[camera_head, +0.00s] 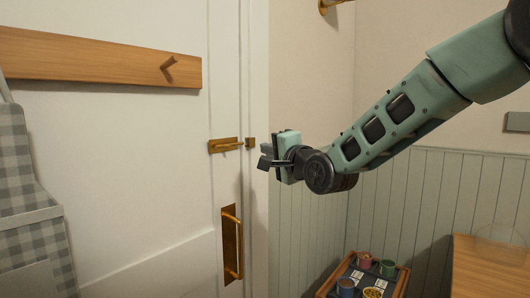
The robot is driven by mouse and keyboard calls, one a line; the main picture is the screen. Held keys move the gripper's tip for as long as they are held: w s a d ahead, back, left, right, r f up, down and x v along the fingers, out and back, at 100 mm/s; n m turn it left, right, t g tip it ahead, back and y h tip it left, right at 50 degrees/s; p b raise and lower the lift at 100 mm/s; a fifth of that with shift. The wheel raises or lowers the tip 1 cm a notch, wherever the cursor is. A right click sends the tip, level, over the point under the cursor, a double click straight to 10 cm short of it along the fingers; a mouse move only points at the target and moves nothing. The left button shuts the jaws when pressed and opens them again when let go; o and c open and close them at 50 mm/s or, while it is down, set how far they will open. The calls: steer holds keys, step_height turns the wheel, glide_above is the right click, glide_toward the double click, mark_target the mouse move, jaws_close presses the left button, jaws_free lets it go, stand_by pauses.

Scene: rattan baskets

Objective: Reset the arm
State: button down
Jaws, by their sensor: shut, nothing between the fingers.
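My gripper (267,163) is in the middle of the head view, at the end of my green arm, which reaches in from the upper right. Its dark fingers point left toward the white door and are shut with nothing between them. It is in front of the door frame, just right of and slightly below a brass latch (226,145). I cannot tell the exact gap between the fingers and the door. My arm is stretched out and slopes down to the left.
The white door (120,130) has a brass pull handle (232,245) and a wooden peg rail (100,58). A checked apron (30,200) hangs at left. A wooden tray (338,275) with cups stands low by the panelled wall. A wooden surface (488,268) is at lower right.

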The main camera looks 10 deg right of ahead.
steer(key=s+a+f+n+g, duration=0.5)
steer(key=s+f+n, duration=0.1)
steer(key=s+f, duration=0.3)
steer(key=s+a+f+n+g, duration=0.45)
steer(key=s+f, duration=0.35)
steer(key=s, duration=0.2)
steer(key=s+d+f+n+g+h, duration=0.1)
steer(key=s+d+f+n+g, duration=0.1)
steer(key=s, duration=0.5)
steer(key=s+d+f+n+g+h, duration=0.2)
steer(key=s+f+n+g, duration=0.1)
steer(key=s, duration=0.5)
steer(key=s+d+f+n+g+h, duration=0.1)
steer(key=s+d+f+n+g, duration=0.1)
steer(key=s, duration=0.5)
steer(key=n+g, duration=0.1)
steer(key=n, duration=0.1)
steer(key=shift+s+f+n+h, duration=0.15)
steer(key=shift+f+n+h, duration=0.1)
steer(key=shift+n+h, duration=0.15)
steer(key=shift+a+g, duration=0.15)
steer(key=shift+g, duration=0.1)
